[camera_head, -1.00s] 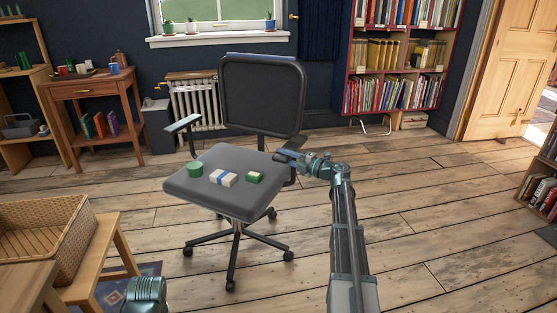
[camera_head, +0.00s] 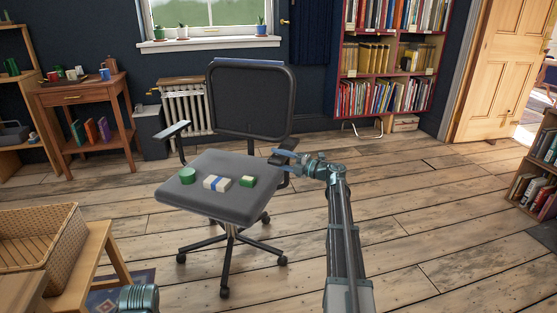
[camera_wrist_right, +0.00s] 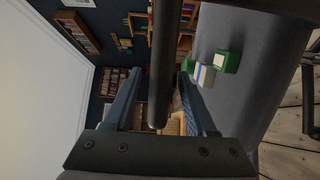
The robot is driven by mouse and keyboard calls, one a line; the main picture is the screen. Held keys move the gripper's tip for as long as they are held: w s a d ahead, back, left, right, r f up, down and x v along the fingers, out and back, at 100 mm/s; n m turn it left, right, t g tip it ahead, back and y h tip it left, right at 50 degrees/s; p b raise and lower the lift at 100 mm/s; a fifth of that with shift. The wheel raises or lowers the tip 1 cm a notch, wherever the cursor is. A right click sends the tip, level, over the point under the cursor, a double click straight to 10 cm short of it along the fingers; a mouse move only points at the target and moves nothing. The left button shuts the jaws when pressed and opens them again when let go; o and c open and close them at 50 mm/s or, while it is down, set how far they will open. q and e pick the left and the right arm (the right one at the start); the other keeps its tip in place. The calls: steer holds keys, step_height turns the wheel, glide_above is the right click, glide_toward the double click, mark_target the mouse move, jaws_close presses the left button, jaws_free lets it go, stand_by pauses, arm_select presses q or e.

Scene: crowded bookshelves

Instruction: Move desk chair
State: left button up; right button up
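The desk chair (camera_head: 205,201) stands in the middle of the head view, with a grey seat, a black mesh back (camera_head: 248,100), two armrests and a wheeled star base. My right gripper (camera_head: 287,159) is at the chair's right armrest. In the right wrist view, its fingers (camera_wrist_right: 160,90) are apart on both sides of a dark bar of the chair (camera_wrist_right: 162,60), with small gaps showing. My left gripper is out of view.
A wicker basket (camera_head: 40,243) on a wooden bench (camera_head: 92,262) stands at the front left. A radiator (camera_head: 187,108), a side table (camera_head: 85,92) and a red bookcase (camera_head: 338,62) line the back wall. Floor right of the chair is clear.

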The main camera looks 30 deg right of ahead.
steer(key=shift+a, duration=0.1)
steer(key=v, duration=1.4)
stand_by(0.3)
